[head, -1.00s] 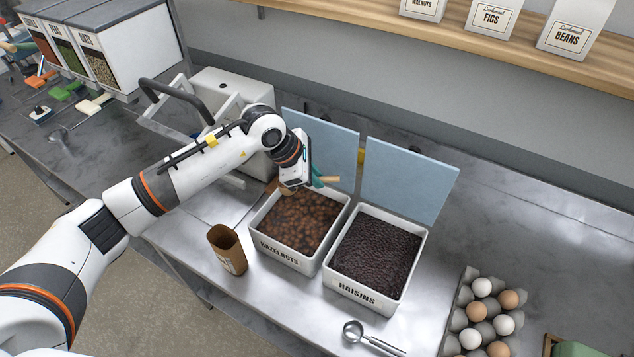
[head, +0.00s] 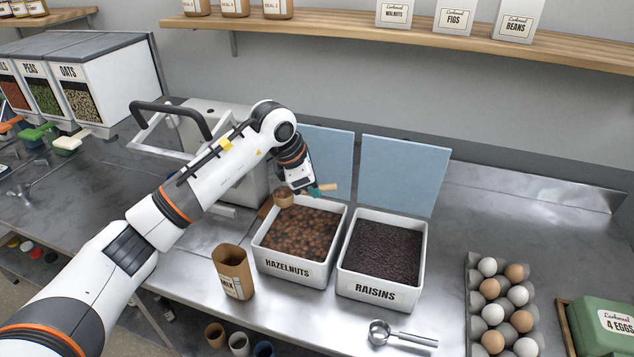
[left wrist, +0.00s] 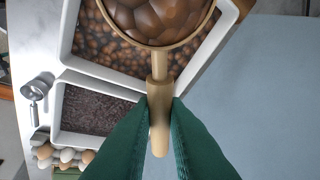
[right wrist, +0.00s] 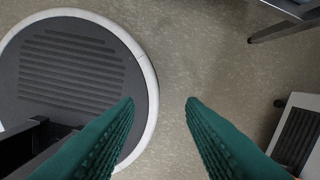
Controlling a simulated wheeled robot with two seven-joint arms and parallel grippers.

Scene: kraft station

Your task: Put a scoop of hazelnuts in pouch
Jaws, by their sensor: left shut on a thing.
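My left gripper (head: 314,190) is shut on the handle of a wooden scoop (head: 284,198), above the back left of the hazelnut bin. In the left wrist view the scoop (left wrist: 160,70) is heaped with hazelnuts (left wrist: 160,20), its handle between the green fingers (left wrist: 160,118). The white hazelnut bin (head: 289,271) is open and full of hazelnuts (head: 300,233). The brown paper pouch (head: 233,270) stands upright and open at the bin's left. My right gripper (right wrist: 160,102) shows only in the right wrist view, open and empty over the floor.
A raisin bin (head: 374,291) stands right of the hazelnuts. Blue lids (head: 402,174) stand up behind the bins. A metal scoop (head: 400,336) and an egg tray (head: 475,300) lie at right. A white machine (head: 215,125) stands behind my left arm.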

